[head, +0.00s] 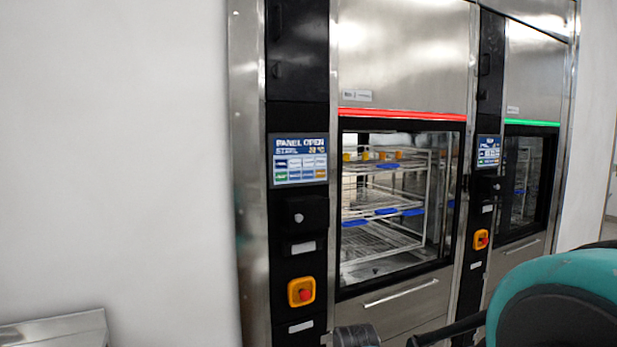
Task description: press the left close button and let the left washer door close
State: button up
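The left washer (400,50) stands in the middle of the head view, with a red light strip (400,114) above its opening. The opening shows a wire rack (385,215) with blue and orange items inside, and no door pane is evident across it. Its touch panel (300,158) reads "PANEL OPEN" and shows several coloured fields. Below it is a black box with a small round silver knob or button (299,217). No close label is legible. My teal and black arm parts show at the bottom right; my gripper's fingers are not visible.
A yellow-framed red emergency button (301,292) sits low on the left column. The right washer (530,80) has a green strip and a darker window, with its own panel (488,151). A metal surface (55,328) is at the lower left, against a bare white wall (110,150).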

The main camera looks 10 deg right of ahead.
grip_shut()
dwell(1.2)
